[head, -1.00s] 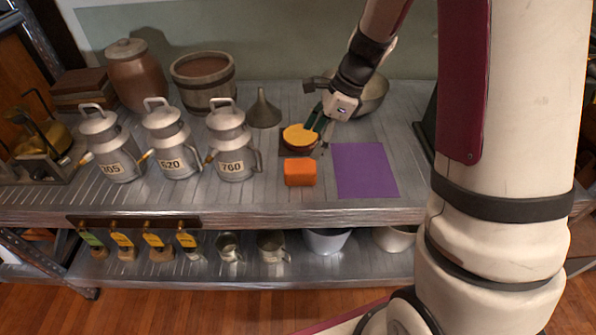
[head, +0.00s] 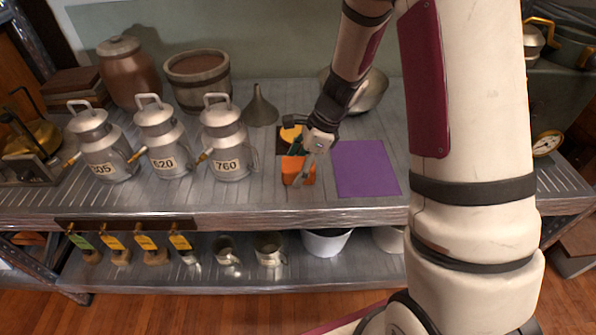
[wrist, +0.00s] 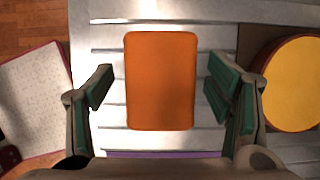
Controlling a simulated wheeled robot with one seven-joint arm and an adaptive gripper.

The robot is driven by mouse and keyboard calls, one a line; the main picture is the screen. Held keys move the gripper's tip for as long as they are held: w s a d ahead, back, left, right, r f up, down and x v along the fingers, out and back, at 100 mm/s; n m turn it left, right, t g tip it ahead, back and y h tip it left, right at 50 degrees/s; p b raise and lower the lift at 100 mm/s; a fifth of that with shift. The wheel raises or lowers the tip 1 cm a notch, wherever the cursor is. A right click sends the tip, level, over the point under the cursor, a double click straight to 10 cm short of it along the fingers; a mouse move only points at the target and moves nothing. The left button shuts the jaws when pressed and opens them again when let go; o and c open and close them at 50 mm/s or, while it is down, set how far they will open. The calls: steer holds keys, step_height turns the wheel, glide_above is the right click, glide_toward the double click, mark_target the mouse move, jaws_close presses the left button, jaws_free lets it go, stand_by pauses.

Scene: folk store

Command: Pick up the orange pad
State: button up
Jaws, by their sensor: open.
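The orange pad (head: 292,168) is a small block lying on the grey slatted metal shelf, left of the purple mat (head: 364,168). In the wrist view the orange pad (wrist: 160,80) sits centred between the two green-padded fingers, with a gap on each side. My gripper (head: 300,172) is over the pad in the head view and hides part of it. It also shows in the wrist view (wrist: 158,88), open and empty. I cannot tell how far above the pad the fingertips are.
A yellow-topped round object (head: 291,134) on a dark base stands just behind the pad. Several numbered metal cans (head: 228,150) stand to the left. A funnel (head: 260,108) and a metal bowl (head: 372,92) are farther back. The shelf's front edge (head: 230,216) is close.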

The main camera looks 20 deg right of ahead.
mark_target(296, 164)
steer(key=c, duration=1.2)
steer(key=shift+r, duration=0.1)
steer(key=shift+r, duration=0.5)
steer(key=p+v, duration=0.1)
steer(key=v, duration=0.2)
steer(key=shift+a, duration=0.2)
steer(key=s+d, duration=0.6)
steer(key=d, duration=0.1)
steer(key=s+d+r+p, duration=0.1)
steer(key=s+d, duration=0.3)
steer(key=shift+d+r, duration=0.1)
steer(key=shift+d, duration=0.05)
